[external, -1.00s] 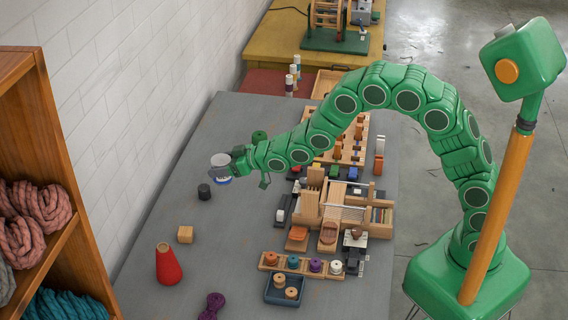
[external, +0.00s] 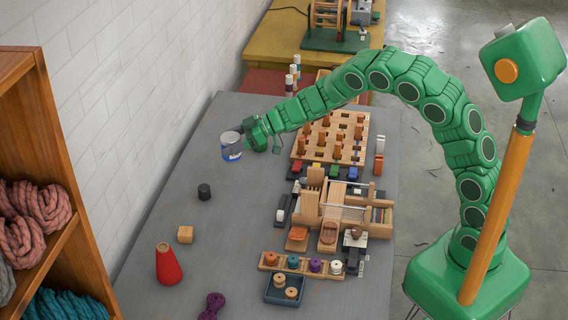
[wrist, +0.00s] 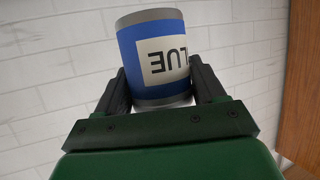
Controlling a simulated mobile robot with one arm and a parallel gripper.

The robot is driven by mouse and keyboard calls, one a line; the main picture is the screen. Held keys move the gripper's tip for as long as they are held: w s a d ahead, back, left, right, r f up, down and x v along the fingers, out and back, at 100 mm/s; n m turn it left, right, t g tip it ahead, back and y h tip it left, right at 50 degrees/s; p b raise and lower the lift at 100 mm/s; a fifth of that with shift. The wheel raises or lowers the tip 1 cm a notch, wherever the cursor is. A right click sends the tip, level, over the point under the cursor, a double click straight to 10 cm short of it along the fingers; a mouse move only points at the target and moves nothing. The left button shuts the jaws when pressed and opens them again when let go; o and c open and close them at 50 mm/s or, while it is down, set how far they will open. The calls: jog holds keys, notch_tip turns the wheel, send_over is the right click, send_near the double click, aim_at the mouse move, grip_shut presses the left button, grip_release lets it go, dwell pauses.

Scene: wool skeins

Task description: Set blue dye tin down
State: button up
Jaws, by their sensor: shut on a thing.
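The blue dye tin (external: 231,147) is a grey-lidded can with a blue band and a white label. In the wrist view the tin (wrist: 153,55) fills the space between the two dark fingers, its label reading "BLUE" upside down and partly cut off. My gripper (external: 240,140) is shut on the tin, over the far left part of the grey table (external: 235,210). I cannot tell whether the tin's base touches the table. The gripper also shows in the wrist view (wrist: 160,88).
A wooden peg board (external: 333,137) and a small loom (external: 342,210) stand to the right. The white wall (external: 150,90) runs close behind. Table around the black tin is bare.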

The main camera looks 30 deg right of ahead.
jog(key=s+d+f+n+g+y, duration=0.1)
jog(key=s+d+f+n+g, duration=0.15)
jog(key=d, duration=0.45)
jog(key=s+d+f+n+g, duration=0.2)
jog(key=s+d+f+g, duration=0.1)
jog(key=d, duration=0.4)
jog(key=shift+w+a+f, duration=0.95)
jog(key=shift+w+f, duration=0.7)
jog(key=shift+w, duration=0.4)
jog(key=shift+w+a+f, duration=0.95)
jog(key=shift+w+f, duration=0.75)
jog(key=shift+w, duration=0.4)
jog(key=shift+w+a+f, duration=0.95)
jog(key=shift+w+f, duration=0.7)
jog(key=shift+w, duration=0.4)
jog(key=shift+f, duration=1.45)
jog(key=o, duration=1.2)
jog(key=shift+f, duration=0.1)
